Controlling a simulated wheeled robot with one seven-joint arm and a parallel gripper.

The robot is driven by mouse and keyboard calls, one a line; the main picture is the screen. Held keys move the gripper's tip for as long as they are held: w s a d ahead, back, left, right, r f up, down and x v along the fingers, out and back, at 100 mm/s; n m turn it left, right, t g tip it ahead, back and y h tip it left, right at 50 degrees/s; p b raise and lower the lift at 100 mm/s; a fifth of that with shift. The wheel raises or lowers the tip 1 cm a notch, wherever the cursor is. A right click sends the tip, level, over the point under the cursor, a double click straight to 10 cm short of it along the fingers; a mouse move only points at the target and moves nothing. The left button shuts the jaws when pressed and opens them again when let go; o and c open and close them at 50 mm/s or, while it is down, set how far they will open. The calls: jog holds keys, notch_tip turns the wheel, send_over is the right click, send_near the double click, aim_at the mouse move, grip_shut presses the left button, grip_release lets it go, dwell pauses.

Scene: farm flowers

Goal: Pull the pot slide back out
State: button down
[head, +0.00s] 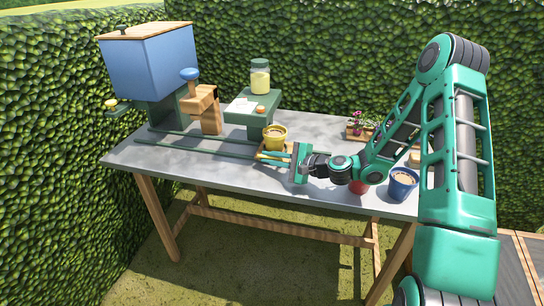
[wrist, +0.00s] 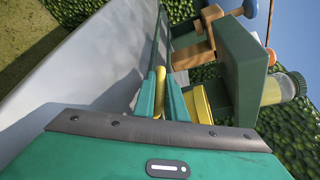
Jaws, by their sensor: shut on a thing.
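The pot slide (head: 288,148), a small wooden carriage, sits on long green rails (head: 190,147) along the table. A yellow pot (head: 275,135) with brown filling stands upright on it, away from the blue machine at the left. My gripper (head: 275,157) reaches in from the right, at the near side of the pot. In the wrist view its green fingers (wrist: 160,95) are shut on a yellowish bar (wrist: 160,78), which appears to be the slide's handle. The yellow pot (wrist: 198,104) shows beside the fingers, partly hidden by my gripper.
A blue hopper machine (head: 150,60) stands at the table's left end, with a wooden bracket (head: 203,108) beside it. A green stand (head: 252,112) behind the pot bears a jar (head: 260,76). A blue pot (head: 403,184) and a red pot (head: 359,187) stand at the right.

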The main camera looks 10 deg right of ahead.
jog(key=shift+d, duration=0.1)
jog(key=c, duration=1.8)
grip_release()
jog(key=v, duration=1)
jog(key=shift+s+d+f, duration=0.1)
jog(key=shift+s+d, duration=0.1)
jog(key=shift+d, duration=0.05)
